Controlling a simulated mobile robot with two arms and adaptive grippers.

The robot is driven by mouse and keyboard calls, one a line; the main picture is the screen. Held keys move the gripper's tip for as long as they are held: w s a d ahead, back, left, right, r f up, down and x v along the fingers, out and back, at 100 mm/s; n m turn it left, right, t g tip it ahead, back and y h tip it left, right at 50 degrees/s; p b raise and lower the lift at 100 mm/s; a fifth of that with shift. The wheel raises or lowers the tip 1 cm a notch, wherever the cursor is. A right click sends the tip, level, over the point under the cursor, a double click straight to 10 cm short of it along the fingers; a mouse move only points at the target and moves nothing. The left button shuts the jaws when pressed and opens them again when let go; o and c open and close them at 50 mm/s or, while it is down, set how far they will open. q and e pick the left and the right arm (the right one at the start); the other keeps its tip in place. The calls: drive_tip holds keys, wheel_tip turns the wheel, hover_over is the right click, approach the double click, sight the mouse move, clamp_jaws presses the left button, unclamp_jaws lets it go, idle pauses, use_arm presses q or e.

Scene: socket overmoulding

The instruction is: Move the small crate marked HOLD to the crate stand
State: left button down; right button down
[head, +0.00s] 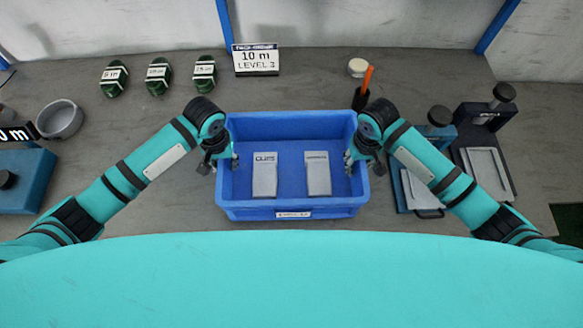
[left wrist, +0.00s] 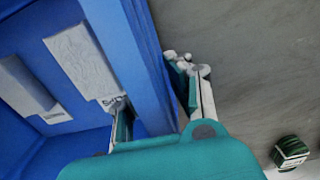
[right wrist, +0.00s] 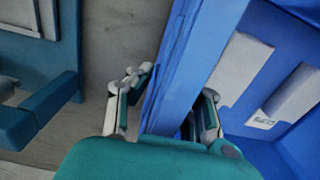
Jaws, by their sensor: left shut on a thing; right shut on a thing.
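A blue open crate (head: 292,208) is in the middle of the head view, with a small white label on its front wall that is too small to read. Two grey blocks (head: 264,175) (head: 318,174) with dark lettering lie inside it. My left gripper (head: 225,163) is shut on the crate's left wall, and the left wrist view shows that wall (left wrist: 150,70) between its fingers. My right gripper (head: 354,163) is shut on the right wall, which also shows between the fingers in the right wrist view (right wrist: 190,70). I cannot tell whether the crate touches the table.
A grey bowl (head: 60,119) and blue device (head: 25,180) are left. Fixtures with grey plates (head: 487,170) stand right.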

use_arm(q)
drive_tip(key=shift+w+r, duration=0.1)
use_arm(e)
drive_tip(key=shift+r, duration=0.1)
